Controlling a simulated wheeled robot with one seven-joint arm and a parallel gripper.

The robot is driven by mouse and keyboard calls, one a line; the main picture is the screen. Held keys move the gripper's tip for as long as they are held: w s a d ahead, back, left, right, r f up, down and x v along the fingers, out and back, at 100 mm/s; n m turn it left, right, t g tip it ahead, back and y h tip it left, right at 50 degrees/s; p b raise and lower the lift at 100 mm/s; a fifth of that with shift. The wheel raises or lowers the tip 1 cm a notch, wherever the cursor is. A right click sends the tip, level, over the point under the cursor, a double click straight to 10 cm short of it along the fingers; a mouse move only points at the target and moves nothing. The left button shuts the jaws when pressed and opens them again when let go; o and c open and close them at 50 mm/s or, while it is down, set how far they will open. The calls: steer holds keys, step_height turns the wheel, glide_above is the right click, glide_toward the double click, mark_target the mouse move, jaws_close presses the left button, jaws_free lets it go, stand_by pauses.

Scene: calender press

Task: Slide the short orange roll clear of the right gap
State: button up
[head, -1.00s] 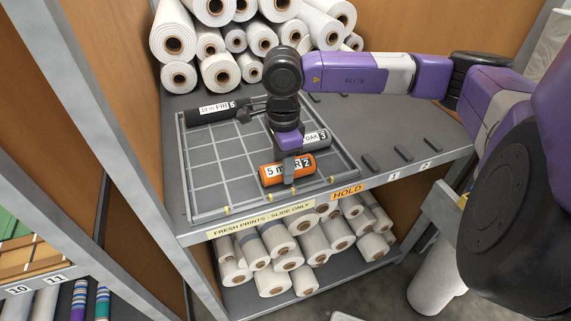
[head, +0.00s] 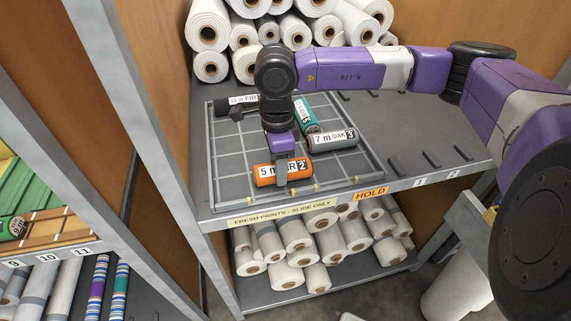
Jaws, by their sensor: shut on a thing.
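The short orange roll (head: 266,174), labelled 5 m and 2, lies on the gridded tray (head: 228,206) near its front edge, left of the middle of that edge. My gripper (head: 284,170) is above it, pointing down, shut on the roll. The finger hides part of the label. The grey roll (head: 345,146), labelled 7 m OAK 3, lies behind and to the right. Bare tray shows to the right of the orange roll along the front edge.
A teal roll (head: 306,114) lies behind the grey roll, and a black roll (head: 222,106) lies at the back left. White rolls (head: 272,31) are stacked behind. Dark blocks (head: 431,159) line the shelf at right. A HOLD label (head: 371,193) marks the front edge.

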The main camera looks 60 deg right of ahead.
steer(key=o, duration=1.5)
step_height(320, 180, up, 8)
steer(key=shift+f+b, duration=0.1)
steer(key=shift+b, duration=0.5)
